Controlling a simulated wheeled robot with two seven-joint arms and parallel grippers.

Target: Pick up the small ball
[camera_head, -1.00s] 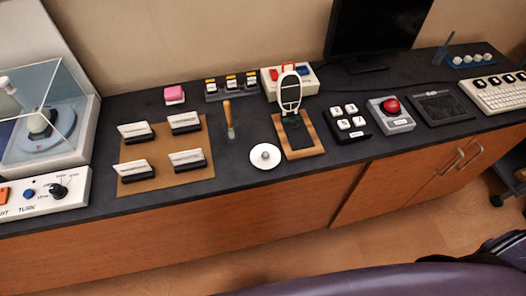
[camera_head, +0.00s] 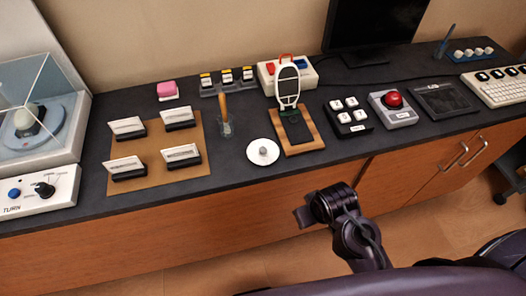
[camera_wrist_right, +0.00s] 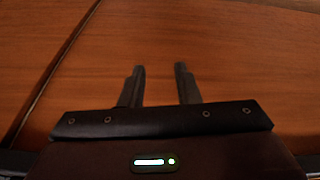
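A small grey ball-like piece (camera_head: 263,151) sits in the middle of a round white disc (camera_head: 254,158) near the front edge of the counter; I cannot tell if it is loose or a knob. Several small pale balls (camera_head: 479,51) sit in a blue holder at the far right back. My right gripper (camera_head: 302,216) is in front of the cabinet, below the counter top and apart from the disc. In the right wrist view its two fingers (camera_wrist_right: 156,86) are spread and empty, facing the wood front. My left gripper is not in view.
A wooden stand with a white oval frame (camera_head: 289,88) is right of the disc. A brown board (camera_head: 155,158) with several labelled blocks lies left. A clear case (camera_head: 38,105) stands far left. The counter edge (camera_head: 215,190) lies between my gripper and the disc.

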